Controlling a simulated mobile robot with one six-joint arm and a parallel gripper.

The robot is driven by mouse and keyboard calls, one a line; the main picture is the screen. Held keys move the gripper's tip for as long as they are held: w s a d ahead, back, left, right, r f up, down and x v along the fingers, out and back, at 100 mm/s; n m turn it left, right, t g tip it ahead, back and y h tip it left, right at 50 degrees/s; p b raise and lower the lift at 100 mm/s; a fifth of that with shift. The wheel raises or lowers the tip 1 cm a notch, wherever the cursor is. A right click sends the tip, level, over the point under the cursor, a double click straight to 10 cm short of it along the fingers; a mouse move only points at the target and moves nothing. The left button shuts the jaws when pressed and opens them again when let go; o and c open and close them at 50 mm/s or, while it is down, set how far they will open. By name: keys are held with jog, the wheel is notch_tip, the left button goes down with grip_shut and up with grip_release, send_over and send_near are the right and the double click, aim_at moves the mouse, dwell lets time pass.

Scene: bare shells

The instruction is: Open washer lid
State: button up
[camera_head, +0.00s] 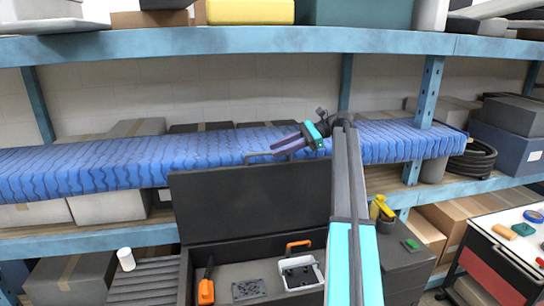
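Nothing in view clearly looks like a washer; the only lid is a large dark grey one (250,203) on a dark chest (186,277). The lid stands raised, nearly upright, at the back of the chest, and the inside shows. A thin handle (256,155) runs along the lid's top edge. My gripper (280,149) is at that top edge, by the right end of the handle, with its dark fingers pointing left. Whether it touches the handle, and whether the fingers are open or shut, is too small to tell.
The chest holds an orange-handled tool (206,288), a dark grid piece (249,289) and a white caddy (302,272). Blue shelving (200,42) with a blue patterned roll (110,165) stands behind. A yellow drill-like tool (383,208) is right of the chest. A white cup (126,259) is left.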

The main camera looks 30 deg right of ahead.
jog(key=shift+b+v, duration=0.35)
jog(key=shift+v, duration=1)
